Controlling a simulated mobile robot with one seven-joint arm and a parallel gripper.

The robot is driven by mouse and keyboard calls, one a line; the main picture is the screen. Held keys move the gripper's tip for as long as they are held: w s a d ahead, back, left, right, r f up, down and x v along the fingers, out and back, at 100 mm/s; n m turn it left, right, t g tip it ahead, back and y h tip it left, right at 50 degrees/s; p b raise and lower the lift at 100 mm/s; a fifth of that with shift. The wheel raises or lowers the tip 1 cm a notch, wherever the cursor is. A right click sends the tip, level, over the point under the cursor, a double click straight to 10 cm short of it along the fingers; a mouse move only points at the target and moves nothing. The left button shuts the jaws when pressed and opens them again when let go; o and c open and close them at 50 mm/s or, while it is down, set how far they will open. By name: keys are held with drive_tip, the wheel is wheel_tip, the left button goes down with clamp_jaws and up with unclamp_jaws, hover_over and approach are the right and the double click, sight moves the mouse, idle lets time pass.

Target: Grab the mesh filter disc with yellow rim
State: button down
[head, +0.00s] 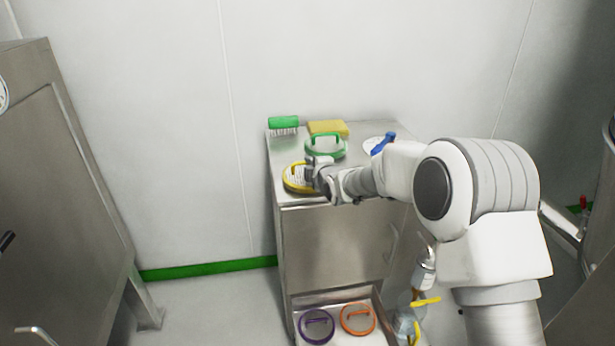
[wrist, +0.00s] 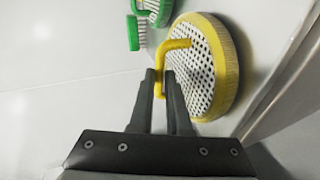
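The mesh filter disc with yellow rim (head: 291,185) lies near the front left corner of the steel cabinet top. In the wrist view the disc (wrist: 222,70) shows its white perforated face, yellow rim and yellow loop handle. My gripper (wrist: 160,75) has its two dark fingers on either side of the handle bar, close together, and looks shut on it. In the head view my gripper (head: 312,172) is over the disc and hides its right part. The disc appears to rest on or very near the top.
A green-rimmed disc (head: 326,153) lies just behind, with a green brush (head: 284,123) and a yellow sponge (head: 328,128) at the back. A blue-handled white disc (head: 372,143) lies to the right. Purple (head: 317,327) and orange (head: 358,319) discs lie on the lower shelf.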

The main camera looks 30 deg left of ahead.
idle(0.5)
drive_tip(key=shift+r, duration=0.65)
drive_tip(key=r, duration=0.1)
drive_tip(key=d+r+p, duration=0.1)
drive_tip(key=r, duration=0.1)
drive_tip(key=shift+w+r+p, duration=0.2)
drive_tip(key=shift+r+p, duration=0.1)
drive_tip(key=w+d+r+p, duration=0.2)
drive_tip(key=d+r, duration=0.4)
drive_tip(key=d, duration=0.4)
drive_tip(key=shift+w+d+p, duration=0.15)
drive_tip(key=shift+w+p, duration=0.1)
drive_tip(key=shift+p, duration=0.25)
